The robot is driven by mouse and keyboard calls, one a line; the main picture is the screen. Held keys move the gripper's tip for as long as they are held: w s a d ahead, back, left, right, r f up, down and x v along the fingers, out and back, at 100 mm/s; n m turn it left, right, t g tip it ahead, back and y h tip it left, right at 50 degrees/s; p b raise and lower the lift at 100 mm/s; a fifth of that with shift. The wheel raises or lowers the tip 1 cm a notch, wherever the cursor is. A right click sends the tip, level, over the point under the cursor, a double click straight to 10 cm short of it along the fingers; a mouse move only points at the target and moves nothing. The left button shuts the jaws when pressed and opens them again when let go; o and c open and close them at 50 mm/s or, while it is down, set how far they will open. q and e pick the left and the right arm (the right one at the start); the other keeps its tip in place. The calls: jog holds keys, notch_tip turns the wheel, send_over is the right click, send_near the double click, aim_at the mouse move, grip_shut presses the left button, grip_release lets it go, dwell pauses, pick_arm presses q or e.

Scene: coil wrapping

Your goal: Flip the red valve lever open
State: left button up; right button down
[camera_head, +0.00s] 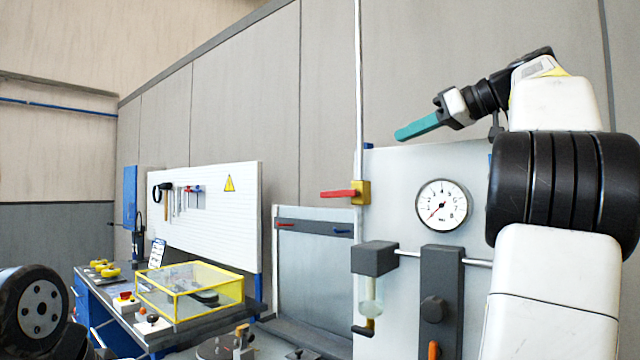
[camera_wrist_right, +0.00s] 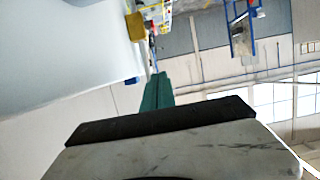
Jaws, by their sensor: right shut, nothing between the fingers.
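The red valve lever (camera_head: 338,194) sticks out level to the left from its yellow valve body (camera_head: 361,192), on a thin vertical pipe (camera_head: 358,85). My right gripper (camera_head: 398,135) has teal fingers, shut with nothing between them. It is above and to the right of the lever in the head view, pointing left and slightly down, apart from it. In the right wrist view the shut teal fingers (camera_wrist_right: 155,76) point up toward the yellow valve body (camera_wrist_right: 135,26); the lever is hard to make out there. My left gripper is out of view; only part of my left arm shows at lower left.
A pale panel (camera_head: 390,165) with a round gauge (camera_head: 442,205) stands right of the valve. Below are a dark grey block with a clear bowl (camera_head: 370,295) and a dark upright unit (camera_head: 440,290). A workbench with a yellow-framed clear box (camera_head: 190,290) stands left. Space left of the lever looks clear.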

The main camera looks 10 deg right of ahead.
jog(key=shift+w+a, duration=0.1)
send_over(339, 194)
jog(key=w, duration=0.1)
jog(key=f, duration=0.6)
jog(key=shift+a, duration=0.3)
notch_tip(339, 194, down, 3)
jog(key=shift+s+d+f, duration=0.1)
jog(key=shift+d, duration=0.05)
jog(key=shift+f, duration=0.4)
